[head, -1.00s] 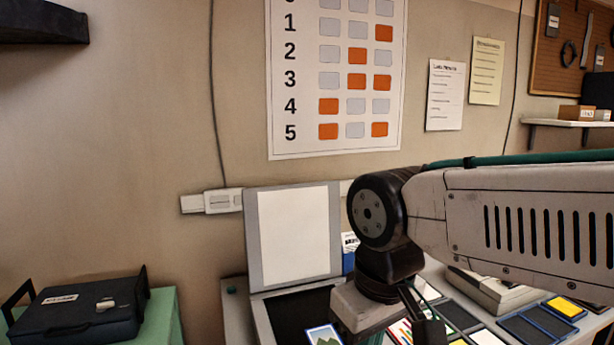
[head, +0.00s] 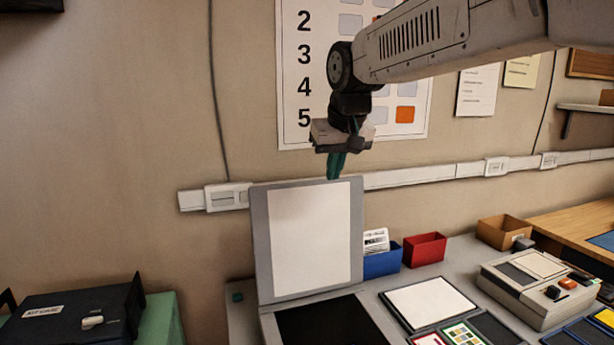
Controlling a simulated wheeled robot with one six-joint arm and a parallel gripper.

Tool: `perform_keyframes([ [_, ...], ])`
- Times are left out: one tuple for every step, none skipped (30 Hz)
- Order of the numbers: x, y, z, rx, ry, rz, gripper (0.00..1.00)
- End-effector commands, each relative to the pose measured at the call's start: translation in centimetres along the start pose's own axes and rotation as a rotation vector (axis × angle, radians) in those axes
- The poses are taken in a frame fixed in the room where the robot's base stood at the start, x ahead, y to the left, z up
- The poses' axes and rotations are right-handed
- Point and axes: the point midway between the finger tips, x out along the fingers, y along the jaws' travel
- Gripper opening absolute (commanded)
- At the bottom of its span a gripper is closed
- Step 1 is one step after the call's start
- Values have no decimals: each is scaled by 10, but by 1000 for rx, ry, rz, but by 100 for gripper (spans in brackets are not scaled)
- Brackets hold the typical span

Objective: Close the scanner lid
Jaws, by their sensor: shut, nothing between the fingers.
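The scanner lid (head: 310,238) stands upright, a grey panel with a white inner face, at the back of the scanner. The dark scanner bed (head: 330,322) lies open in front of it, cut off by the lower picture edge. My gripper (head: 335,172) points down at the lid's top edge, right of its middle. Its fingers are shut with nothing between them. Their tips overlap the top edge in the picture; I cannot tell whether they touch it or are behind it.
A blue bin (head: 383,262) with cards and a red bin (head: 425,249) stand right of the lid. A cardboard box (head: 503,232) and a grey device (head: 540,287) are farther right. Framed panels (head: 428,303) lie on the table. A black case (head: 75,315) sits at left.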

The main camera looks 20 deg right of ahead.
Motion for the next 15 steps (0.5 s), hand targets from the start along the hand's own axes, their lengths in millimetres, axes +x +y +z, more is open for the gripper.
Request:
perform_keyframes([
  [8, -3, -29, -1, 21, -1, 0],
  [12, -4, -44, 0, 36, -1, 0],
  [16, -6, -62, 1, 55, -2, 0],
  [19, -7, -74, 1, 68, -3, 0],
  [22, -8, -85, 2, 79, -3, 0],
  [25, -9, -98, 3, 94, -4, 0],
  [28, -10, -106, 3, 102, -4, 0],
  [30, -11, -113, 4, 110, -5, 0],
  [32, -11, -120, 4, 117, -5, 0],
  [33, -12, -124, 4, 122, -5, 0],
  [35, -12, -127, 4, 126, -5, 0],
  [37, -12, -130, 4, 129, -6, 0],
  [38, -12, -132, 5, 131, -6, 0],
  [40, -12, -133, 5, 132, -6, 0],
  [44, -12, -134, 5, 132, -6, 0],
])
